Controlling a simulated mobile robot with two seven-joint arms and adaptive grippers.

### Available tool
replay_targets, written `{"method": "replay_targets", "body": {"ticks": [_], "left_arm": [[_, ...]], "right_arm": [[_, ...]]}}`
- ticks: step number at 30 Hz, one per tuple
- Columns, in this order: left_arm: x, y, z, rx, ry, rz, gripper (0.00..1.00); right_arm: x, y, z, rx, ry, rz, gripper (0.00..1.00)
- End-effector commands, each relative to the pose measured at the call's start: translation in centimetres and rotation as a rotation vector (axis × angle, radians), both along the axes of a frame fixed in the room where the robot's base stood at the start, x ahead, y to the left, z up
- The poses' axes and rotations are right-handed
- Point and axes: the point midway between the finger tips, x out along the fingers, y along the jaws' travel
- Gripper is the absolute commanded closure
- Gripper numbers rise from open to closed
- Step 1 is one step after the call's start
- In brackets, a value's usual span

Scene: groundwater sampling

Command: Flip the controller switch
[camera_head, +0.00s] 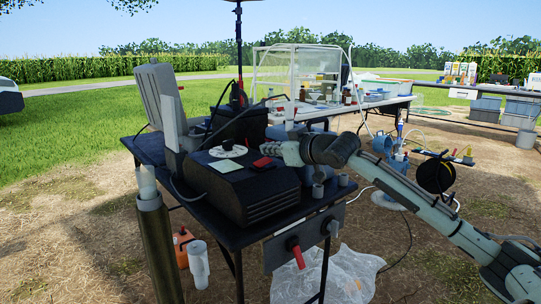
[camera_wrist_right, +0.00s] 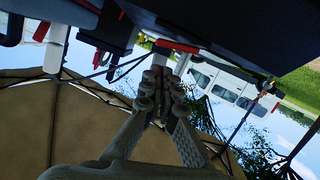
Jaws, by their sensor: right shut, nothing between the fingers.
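The controller (camera_head: 245,195) is a black box with a ribbed front on the dark table. On its top are a white round dial (camera_head: 228,151), a pale green label (camera_head: 225,166) and a small red switch lever (camera_head: 263,162). My right gripper (camera_head: 284,151) comes in from the right, shut and empty, with its tips close to the red lever. In the right wrist view, the closed fingers (camera_wrist_right: 160,80) point at a red bar (camera_wrist_right: 177,46), probably the same lever. I cannot tell whether they touch. My left gripper is not in view.
A grey upright case (camera_head: 158,92) and a black pump-like unit (camera_head: 238,124) stand behind the controller. A red-handled valve (camera_head: 295,250) sits on the table's front panel. A second table (camera_head: 375,103) with bottles and a clear enclosure stands behind. A steel pipe (camera_head: 160,245) stands at front left.

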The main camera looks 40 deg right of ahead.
Motion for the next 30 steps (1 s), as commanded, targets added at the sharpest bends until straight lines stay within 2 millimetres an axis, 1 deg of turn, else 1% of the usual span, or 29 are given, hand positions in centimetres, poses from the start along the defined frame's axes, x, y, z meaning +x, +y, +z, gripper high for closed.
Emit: {"method": "replay_targets", "body": {"ticks": [1, 6, 20, 21, 24, 26, 30], "left_arm": [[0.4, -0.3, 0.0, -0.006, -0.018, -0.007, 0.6], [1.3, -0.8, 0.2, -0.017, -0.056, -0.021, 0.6], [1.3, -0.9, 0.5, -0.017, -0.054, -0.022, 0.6], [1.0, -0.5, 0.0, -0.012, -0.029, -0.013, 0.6], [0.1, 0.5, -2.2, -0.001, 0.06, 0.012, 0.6], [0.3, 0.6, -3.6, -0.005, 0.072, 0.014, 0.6], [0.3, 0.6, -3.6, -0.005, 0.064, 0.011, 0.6]], "right_arm": [[0.0, -0.1, -0.7, 0.001, 0.002, -0.001, 1.0], [0.0, -0.3, -1.6, 0.0, 0.0, 0.0, 1.0], [0.0, -0.4, -1.7, 0.02, 0.003, 0.0, 1.0], [0.0, -0.5, -1.8, 0.039, 0.005, 0.0, 1.0], [0.0, -0.8, -2.1, 0.114, 0.013, -0.002, 1.0], [0.0, -0.7, -2.5, 0.145, 0.015, 0.0, 1.0], [0.0, -0.7, -2.8, 0.138, 0.014, 0.001, 1.0]]}}
